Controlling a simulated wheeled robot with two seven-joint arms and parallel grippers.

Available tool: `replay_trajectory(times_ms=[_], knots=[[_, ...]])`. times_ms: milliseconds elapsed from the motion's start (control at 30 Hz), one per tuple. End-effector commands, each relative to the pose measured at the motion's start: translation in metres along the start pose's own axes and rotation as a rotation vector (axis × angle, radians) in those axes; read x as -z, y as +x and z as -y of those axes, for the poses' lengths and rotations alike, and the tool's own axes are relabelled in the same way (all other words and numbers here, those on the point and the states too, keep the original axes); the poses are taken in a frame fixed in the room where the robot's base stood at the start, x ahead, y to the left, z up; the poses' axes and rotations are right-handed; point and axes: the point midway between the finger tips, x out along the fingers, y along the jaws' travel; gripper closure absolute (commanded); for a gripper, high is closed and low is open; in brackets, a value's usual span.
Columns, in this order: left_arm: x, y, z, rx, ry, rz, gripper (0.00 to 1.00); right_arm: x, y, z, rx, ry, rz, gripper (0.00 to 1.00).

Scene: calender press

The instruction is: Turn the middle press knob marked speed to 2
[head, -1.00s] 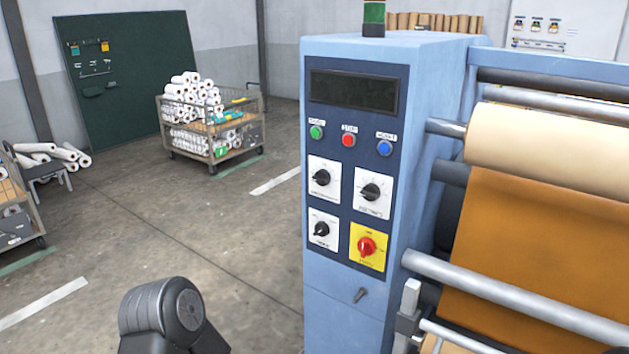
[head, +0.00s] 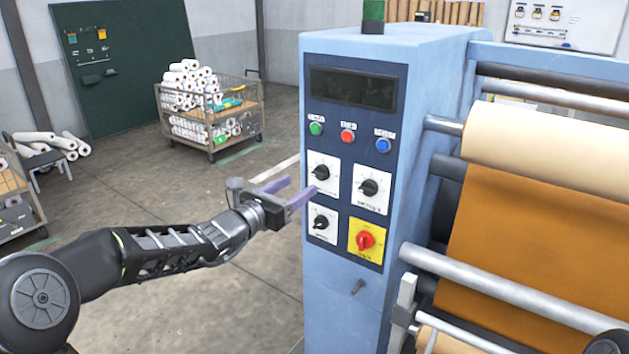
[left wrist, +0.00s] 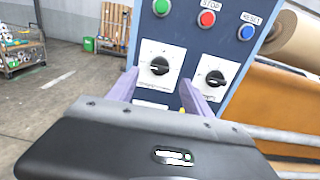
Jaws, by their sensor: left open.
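The press panel (head: 340,145) has three black knobs on white plates: upper left (head: 321,172), right (head: 369,188) and lower left (head: 320,222). Their labels are too small to read, so I cannot tell which is marked speed. My left gripper (head: 290,190) is open and empty, its purple fingers pointing at the panel just left of the upper-left plate. In the left wrist view the upper-left knob (left wrist: 159,66) shows between and beyond the fingers, and the right knob (left wrist: 215,78) shows beyond the right finger. The lower-left knob is hidden there. My right gripper is out of view.
A red knob (head: 365,241) on a yellow plate sits below the right knob. Green, red and blue buttons (head: 348,136) are above the knobs. Rollers with tan and orange sheet (head: 550,220) lie to the right.

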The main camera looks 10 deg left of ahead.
Motion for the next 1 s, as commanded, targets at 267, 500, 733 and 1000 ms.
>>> replay_trajectory(times_ms=[267, 500, 733, 1000], knots=[[0.001, 0.000, 0.000, 0.000, -0.001, -0.001, 0.41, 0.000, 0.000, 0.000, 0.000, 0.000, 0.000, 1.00], [0.000, 0.015, 0.001, 0.003, -0.002, -0.001, 0.41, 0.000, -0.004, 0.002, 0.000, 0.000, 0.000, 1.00], [0.000, 0.051, 0.002, 0.004, -0.003, -0.003, 0.41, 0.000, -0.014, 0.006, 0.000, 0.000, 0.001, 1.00], [0.002, 0.077, 0.001, 0.002, -0.001, -0.003, 0.41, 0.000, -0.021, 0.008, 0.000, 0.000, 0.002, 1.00]])
